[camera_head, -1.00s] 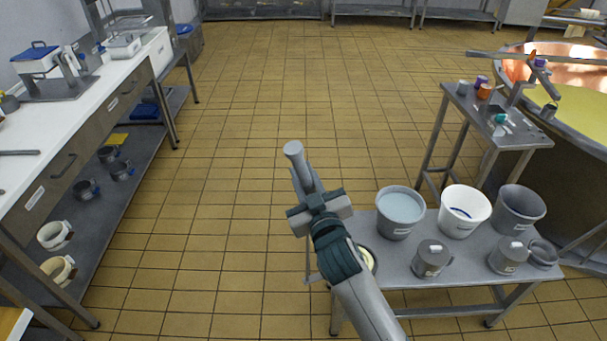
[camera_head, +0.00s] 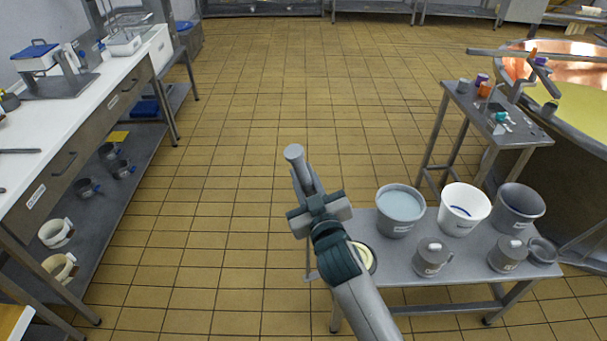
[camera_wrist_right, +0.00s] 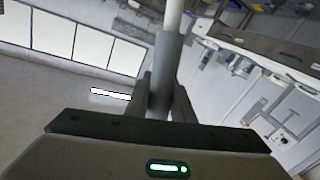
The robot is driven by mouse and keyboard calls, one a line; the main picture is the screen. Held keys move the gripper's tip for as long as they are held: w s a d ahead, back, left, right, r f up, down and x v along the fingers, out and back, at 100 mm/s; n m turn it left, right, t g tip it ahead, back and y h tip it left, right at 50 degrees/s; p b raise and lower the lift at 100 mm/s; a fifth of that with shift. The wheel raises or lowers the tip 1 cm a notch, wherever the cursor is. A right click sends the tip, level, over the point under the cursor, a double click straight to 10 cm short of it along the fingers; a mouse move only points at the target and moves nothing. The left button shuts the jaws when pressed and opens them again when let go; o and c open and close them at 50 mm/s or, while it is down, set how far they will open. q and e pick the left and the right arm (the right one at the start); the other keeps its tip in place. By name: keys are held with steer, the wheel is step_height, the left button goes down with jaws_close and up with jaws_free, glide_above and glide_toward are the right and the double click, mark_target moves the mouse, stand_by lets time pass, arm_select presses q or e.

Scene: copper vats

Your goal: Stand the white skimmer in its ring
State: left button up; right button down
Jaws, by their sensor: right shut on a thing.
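My right gripper (camera_head: 310,192) is shut on a rod-shaped handle (camera_head: 294,153) and holds it high, left of the low bench. The handle has a pale round end. The right wrist view shows a grey sleeve (camera_wrist_right: 168,65) between the jaws and a white length (camera_wrist_right: 174,14) beyond it. I take it to be the white skimmer, but no skimmer head shows clearly. A dark-rimmed round thing with a cream inside (camera_head: 367,257) is partly hidden behind my right arm. I cannot tell which thing is the skimmer's ring. My left gripper is not in view.
The low bench (camera_head: 400,268) holds a bucket of pale liquid (camera_head: 399,224), a white bucket (camera_head: 463,226), a grey bucket (camera_head: 517,222) and grey jugs (camera_head: 432,258). A small side table (camera_head: 510,125) and a copper vat (camera_head: 580,85) stand at right. The middle floor is clear.

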steer(key=shift+s+f, duration=0.1)
steer(key=shift+f, duration=0.05)
steer(key=c, duration=1.7)
jaws_free()
steer(key=shift+o, duration=1.2)
steer(key=shift+s, duration=0.1)
steer(key=b+v, duration=0.4)
steer(key=v, duration=1.3)
steer(key=shift+s, duration=0.25)
